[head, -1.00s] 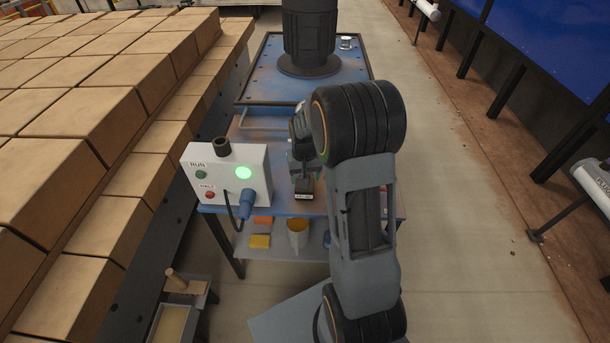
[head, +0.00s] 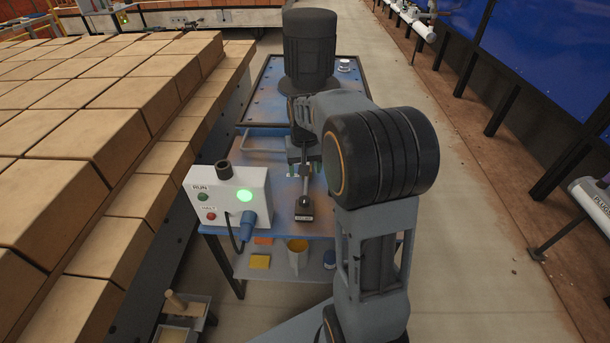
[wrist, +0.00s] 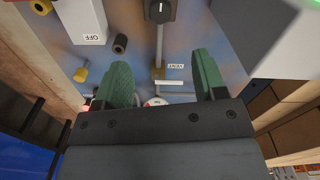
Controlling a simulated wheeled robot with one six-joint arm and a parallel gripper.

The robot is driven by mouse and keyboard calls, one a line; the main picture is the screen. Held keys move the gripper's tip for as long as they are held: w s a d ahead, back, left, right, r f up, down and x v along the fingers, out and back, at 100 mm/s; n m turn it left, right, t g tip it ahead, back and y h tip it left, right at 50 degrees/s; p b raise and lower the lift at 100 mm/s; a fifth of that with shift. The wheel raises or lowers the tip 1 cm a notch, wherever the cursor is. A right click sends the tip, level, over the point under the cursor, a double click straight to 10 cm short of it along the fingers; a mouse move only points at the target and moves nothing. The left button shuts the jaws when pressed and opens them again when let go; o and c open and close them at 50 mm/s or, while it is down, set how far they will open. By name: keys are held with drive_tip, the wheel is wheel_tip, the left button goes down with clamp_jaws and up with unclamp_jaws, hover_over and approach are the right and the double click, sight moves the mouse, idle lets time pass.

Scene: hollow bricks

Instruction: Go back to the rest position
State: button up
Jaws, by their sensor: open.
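My gripper (head: 303,152) is over the blue tabletop (head: 284,222) in the head view, partly hidden by my arm. In the wrist view its two green fingers (wrist: 163,80) are spread apart with nothing held between them. A lever with a thin grey rod and a black end (head: 304,210) lies on the table below the gripper. In the wrist view the black end (wrist: 161,10) is at the top, beyond the fingertips, and a small label reading VENT lies beside the rod's base.
A white control box (head: 228,198) with a lit green lamp, RUN and HALT labels and a blue plug (head: 246,222) stands left of my gripper. A large dark motor (head: 308,50) stands behind. Stacked bricks (head: 130,120) fill the left. The floor (head: 480,230) at right is clear.

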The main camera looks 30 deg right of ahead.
drive_tip(key=shift+r, duration=0.4)
drive_tip(key=s+a+r+n+t+p, duration=0.1)
drive_tip(key=s+a+r+p, duration=0.4)
drive_tip(key=s, duration=0.3)
drive_tip(key=s+a+r+n+t+p, duration=0.2)
drive_tip(key=s+a+r+p, duration=0.2)
drive_tip(key=s+r+p, duration=0.2)
wheel_tip(320, 180, up, 2)
drive_tip(key=shift+s+a+r+n+t, duration=0.15)
drive_tip(key=shift+s+a+n+t, duration=0.2)
drive_tip(key=shift+s, duration=0.8)
drive_tip(key=shift+c, duration=0.3)
idle(2.1)
